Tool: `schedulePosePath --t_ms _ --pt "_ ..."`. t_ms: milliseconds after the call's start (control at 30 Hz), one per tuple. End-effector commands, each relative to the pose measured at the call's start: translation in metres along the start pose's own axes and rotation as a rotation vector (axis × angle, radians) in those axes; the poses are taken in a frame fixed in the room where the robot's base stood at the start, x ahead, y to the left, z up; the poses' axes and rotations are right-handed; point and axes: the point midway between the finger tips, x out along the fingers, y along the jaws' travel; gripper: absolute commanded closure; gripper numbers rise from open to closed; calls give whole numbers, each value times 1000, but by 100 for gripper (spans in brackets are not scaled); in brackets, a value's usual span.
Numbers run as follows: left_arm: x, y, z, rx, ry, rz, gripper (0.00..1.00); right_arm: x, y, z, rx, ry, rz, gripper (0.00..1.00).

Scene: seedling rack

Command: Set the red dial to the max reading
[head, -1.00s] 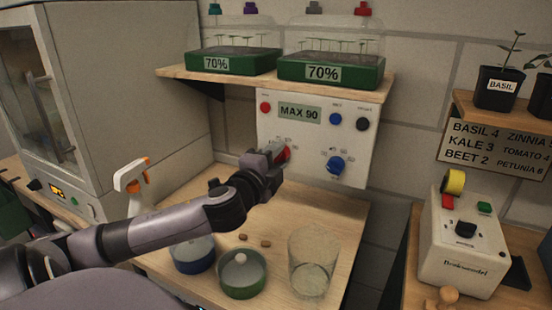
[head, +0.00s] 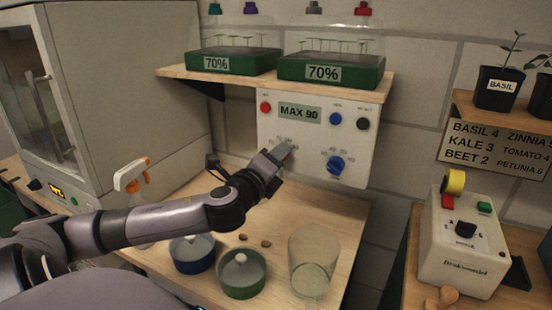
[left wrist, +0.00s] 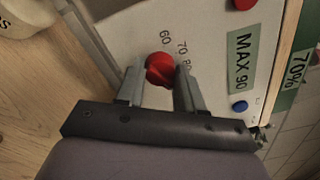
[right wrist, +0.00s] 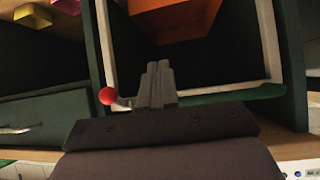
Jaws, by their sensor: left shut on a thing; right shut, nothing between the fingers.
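The red dial (left wrist: 160,69) is on a white panel, with printed numbers 60, 70 and 80 beside it in the left wrist view. My left gripper (left wrist: 159,88) has its fingers on either side of the dial and is shut on it. In the head view my left gripper (head: 284,152) reaches the panel's left part and hides the dial. The dial's pointer cannot be made out. A green label (head: 299,113) above reads MAX 90. My right gripper (right wrist: 157,72) is shut and empty, seen only in the right wrist view.
A blue dial (head: 336,164) and small red, blue and black buttons share the panel. Below stand a spray bottle (head: 132,175), a blue dish (head: 190,262), a green dish (head: 241,288) and a clear beaker (head: 312,262). A shelf with covered green trays (head: 331,72) overhangs the panel.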

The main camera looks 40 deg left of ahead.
Motion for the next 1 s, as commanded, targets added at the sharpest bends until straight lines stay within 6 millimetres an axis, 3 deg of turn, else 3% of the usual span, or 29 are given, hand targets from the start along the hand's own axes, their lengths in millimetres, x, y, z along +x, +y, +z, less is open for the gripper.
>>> schedulePosePath --t_ms 467,500,533,1000 --pt "0 0 0 16 -1 -1 93 0 0 0 0 0 0 100" --pt "0 0 0 15 -1 -1 50 0 0 0 0 -1 0 100" --pt "0 0 0 15 -1 -1 40 0 0 0 0 -1 0 100" --pt "-7 1 0 14 1 1 38 1 0 2 0 -1 0 100"
